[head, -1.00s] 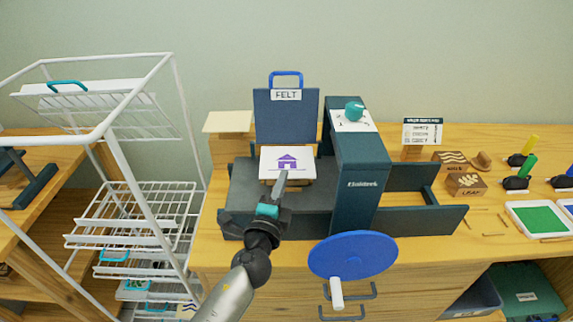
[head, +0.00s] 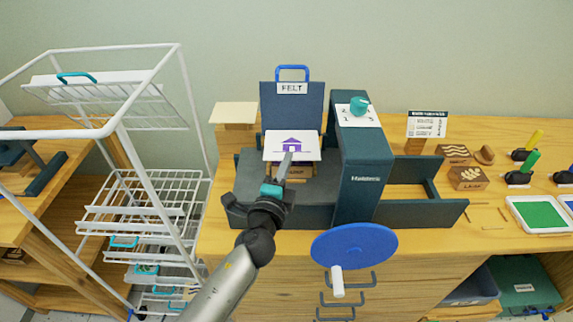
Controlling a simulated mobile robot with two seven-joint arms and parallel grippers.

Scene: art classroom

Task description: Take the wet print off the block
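The wet print (head: 275,151) is a white sheet with a purple house. It is in the middle of the head view, over the dark press bed (head: 252,187). The wooden block (head: 296,172) shows below the sheet's near edge, with part of a dark label on it. The print appears raised a little above the block; its far edge lies in front of the upright felt flap (head: 292,106). My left gripper (head: 289,160) reaches in from the near side, its narrow fingers at the print's near edge, seemingly shut on it. My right gripper is not in view.
The blue press wheel (head: 354,246) and the press's dark upright housing (head: 362,160) stand right of the print. A white wire drying rack (head: 150,187) stands to the left, with sheets on some shelves. Carved blocks (head: 468,178) and a green ink tray (head: 543,214) lie at right.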

